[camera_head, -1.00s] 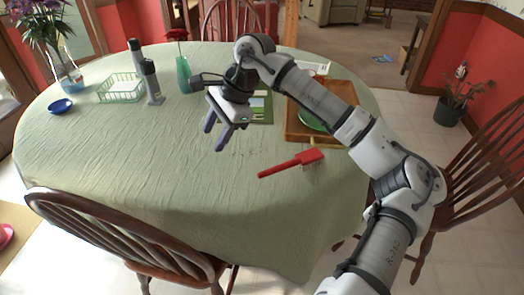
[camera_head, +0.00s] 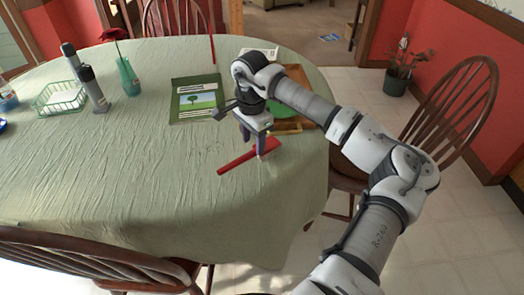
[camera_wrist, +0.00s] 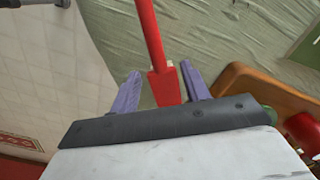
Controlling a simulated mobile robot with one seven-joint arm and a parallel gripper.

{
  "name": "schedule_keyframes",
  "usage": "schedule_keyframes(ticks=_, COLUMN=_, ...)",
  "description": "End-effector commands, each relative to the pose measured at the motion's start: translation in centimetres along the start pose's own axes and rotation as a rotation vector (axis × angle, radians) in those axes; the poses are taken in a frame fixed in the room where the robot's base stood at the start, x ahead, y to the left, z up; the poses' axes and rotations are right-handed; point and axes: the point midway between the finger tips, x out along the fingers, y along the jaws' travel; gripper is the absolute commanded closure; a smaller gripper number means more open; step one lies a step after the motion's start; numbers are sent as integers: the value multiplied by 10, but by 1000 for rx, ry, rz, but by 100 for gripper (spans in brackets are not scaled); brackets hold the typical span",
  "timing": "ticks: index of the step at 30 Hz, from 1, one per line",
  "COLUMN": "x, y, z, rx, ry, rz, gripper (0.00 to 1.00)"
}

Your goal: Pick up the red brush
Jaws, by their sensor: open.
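The red brush (camera_head: 238,162) lies on the green tablecloth near the right front edge of the table. Its handle points to the lower left in the head view. My gripper (camera_head: 254,150) is directly over the brush's broad end, pointing down, with its fingers open. In the wrist view the brush (camera_wrist: 151,40) runs from the top edge down between the two purple fingers (camera_wrist: 160,90), with a finger on each side of its broad end. I cannot tell whether the fingers touch it. The gripper's body hides part of the broad end.
A wooden tray (camera_head: 300,77) with a green item stands just behind my gripper. A green picture book (camera_head: 197,98) lies left of it. A green vase (camera_head: 128,77), dark cylinders and a wire basket (camera_head: 60,98) stand at the left. The tablecloth left of the brush is clear.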

Motion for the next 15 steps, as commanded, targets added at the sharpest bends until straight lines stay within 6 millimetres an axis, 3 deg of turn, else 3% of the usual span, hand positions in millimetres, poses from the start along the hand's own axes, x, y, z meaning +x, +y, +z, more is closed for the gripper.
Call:
schedule_keyframes(ticks=9, x=41, y=2, z=3, rx=0, ry=-5, rz=1, gripper=54)
schedule_keyframes(ticks=15, x=49, y=2, z=2, rx=0, ry=-1, rz=0, gripper=54)
